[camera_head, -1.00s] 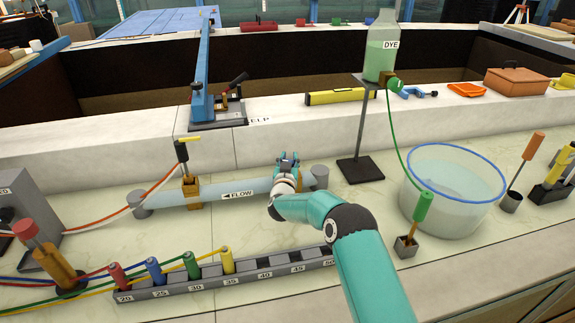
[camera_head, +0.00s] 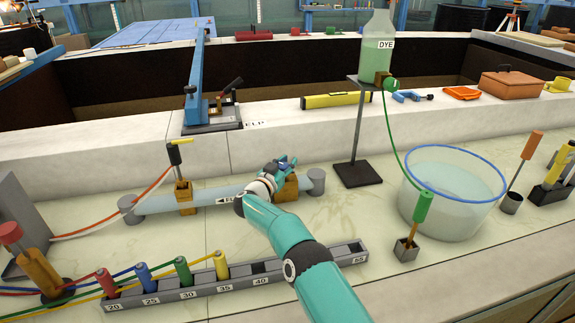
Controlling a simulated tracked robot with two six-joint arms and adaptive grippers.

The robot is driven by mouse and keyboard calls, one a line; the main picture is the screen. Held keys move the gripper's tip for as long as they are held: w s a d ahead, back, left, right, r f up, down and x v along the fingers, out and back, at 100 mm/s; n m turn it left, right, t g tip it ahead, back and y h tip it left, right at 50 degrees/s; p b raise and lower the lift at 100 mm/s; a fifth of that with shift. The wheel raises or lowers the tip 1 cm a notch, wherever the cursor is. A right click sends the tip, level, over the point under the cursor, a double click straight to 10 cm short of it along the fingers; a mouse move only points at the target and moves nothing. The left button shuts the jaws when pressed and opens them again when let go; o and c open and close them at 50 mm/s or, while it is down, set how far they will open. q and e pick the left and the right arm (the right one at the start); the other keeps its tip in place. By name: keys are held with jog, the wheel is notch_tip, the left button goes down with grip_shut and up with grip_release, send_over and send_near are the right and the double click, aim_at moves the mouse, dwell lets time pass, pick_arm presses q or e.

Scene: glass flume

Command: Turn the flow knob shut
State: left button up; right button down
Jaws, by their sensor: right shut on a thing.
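A clear horizontal flow pipe (camera_head: 155,204) with a FLOW label (camera_head: 226,200) lies on the pale bench, with grey end caps. A tan valve block (camera_head: 288,190) sits around the pipe near its right end. My right gripper (camera_head: 284,162) is at the top of this block, shut, with its teal wrist leaning in from the lower right. The flow knob is mostly hidden behind the fingers, so its angle cannot be read. The wrist covers part of the label. My left gripper is not in view.
A rack (camera_head: 240,279) with coloured plugs stands in front of the pipe. Right of the gripper are the dye bottle stand (camera_head: 357,173) and a clear bucket (camera_head: 450,205). A green-handled tool (camera_head: 421,207) stands before the bucket. Bare bench lies between pipe and rack.

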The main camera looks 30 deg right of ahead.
jog(key=shift+a+f, duration=0.2)
jog(key=shift+f, duration=0.15)
jog(key=c, duration=1.2)
grip_release()
jog(key=shift+o, duration=1.1)
jog(key=shift+r, duration=0.25)
jog(key=v, duration=0.7)
jog(key=shift+a, duration=0.15)
jog(key=shift+s, duration=0.15)
